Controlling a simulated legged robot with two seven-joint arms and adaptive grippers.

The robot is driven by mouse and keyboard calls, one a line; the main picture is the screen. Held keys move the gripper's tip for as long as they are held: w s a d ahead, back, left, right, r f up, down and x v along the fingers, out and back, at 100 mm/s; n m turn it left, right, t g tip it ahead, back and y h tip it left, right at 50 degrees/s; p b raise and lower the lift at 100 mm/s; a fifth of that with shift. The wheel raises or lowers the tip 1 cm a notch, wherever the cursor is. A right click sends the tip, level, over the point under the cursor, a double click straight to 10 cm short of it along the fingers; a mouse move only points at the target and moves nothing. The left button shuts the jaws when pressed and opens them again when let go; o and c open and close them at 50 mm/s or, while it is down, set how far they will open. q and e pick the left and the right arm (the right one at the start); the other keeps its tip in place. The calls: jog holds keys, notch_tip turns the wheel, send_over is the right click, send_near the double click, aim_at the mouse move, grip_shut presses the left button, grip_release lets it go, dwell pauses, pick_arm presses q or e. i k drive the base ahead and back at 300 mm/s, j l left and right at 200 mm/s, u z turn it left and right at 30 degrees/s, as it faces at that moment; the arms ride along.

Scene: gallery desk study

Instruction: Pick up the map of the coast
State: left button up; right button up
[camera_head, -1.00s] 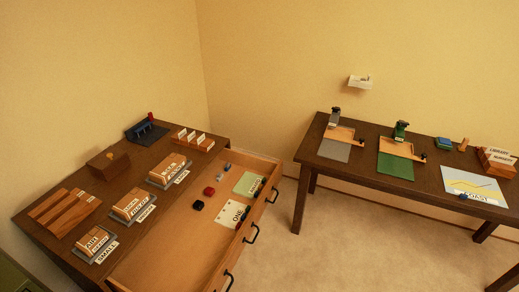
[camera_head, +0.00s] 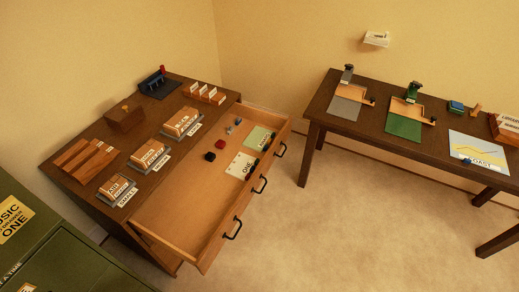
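The map of the coast (camera_head: 481,150) is a pale sheet with a yellow shape and a label reading COAST. It lies flat on the dark table at the right, near its front edge. A small blue object (camera_head: 467,162) sits at the map's lower edge; I cannot tell whether it rests on the map. Neither of my grippers shows in the head view.
A dark desk (camera_head: 70,146) at the left has its wide drawer (camera_head: 170,215) pulled out, with cards and small blocks inside. Green cabinet (camera_head: 70,262) at lower left. The right table (camera_head: 372,120) holds stations and a wooden box (camera_head: 505,128). Carpet between is clear.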

aim_at(485, 154)
jog(key=z, duration=1.65)
jog(key=u, duration=1.85)
jog(key=z, duration=1.85)
